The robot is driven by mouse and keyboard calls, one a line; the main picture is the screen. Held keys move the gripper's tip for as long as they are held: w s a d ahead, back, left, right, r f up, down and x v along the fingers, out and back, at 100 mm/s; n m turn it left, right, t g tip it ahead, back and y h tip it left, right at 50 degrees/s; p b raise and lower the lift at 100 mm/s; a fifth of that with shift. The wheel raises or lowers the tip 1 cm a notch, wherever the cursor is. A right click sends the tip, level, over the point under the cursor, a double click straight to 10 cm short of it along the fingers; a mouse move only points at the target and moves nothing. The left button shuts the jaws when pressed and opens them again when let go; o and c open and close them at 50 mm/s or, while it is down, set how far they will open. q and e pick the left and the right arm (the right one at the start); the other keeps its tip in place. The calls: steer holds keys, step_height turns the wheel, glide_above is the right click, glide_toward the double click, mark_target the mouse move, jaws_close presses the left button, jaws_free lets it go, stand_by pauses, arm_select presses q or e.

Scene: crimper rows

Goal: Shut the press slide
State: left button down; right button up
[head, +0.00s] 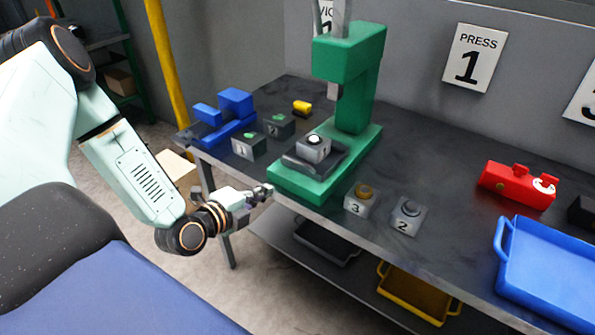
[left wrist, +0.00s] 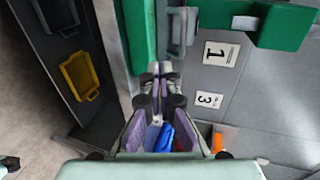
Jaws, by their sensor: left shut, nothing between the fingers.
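The green press (head: 362,75) stands on the dark workbench, and its base (head: 300,185) reaches to the front edge. The dark press slide (head: 330,163) sits on that base, forward of the column, and carries a grey block with a white top (head: 313,148). My left gripper (head: 268,190) is shut and empty, beside the front left corner of the base. In the left wrist view my left fingertips (left wrist: 158,70) are together near a green edge (left wrist: 138,35). I cannot tell whether they touch it. My right gripper is not in view.
Blue fixture (head: 235,103), yellow piece (head: 302,107) and numbered grey blocks (head: 248,145) stand left of the press. More blocks (head: 407,215), a red fixture (head: 517,185) and a blue tray (head: 505,245) stand right. A yellow tray (head: 410,302) is on the shelf below.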

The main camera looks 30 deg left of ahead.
arm_select(q)
steer(key=b, duration=0.2)
glide_toward(302, 168)
steer(key=f, duration=0.2)
steer(key=w+b, duration=0.1)
steer(key=w, duration=0.4)
steer(key=shift+d+f, duration=0.1)
steer(key=shift+d, duration=0.05)
steer(key=shift+w+f, duration=0.1)
steer(key=shift+w, duration=0.5)
steer(key=shift+s, duration=0.1)
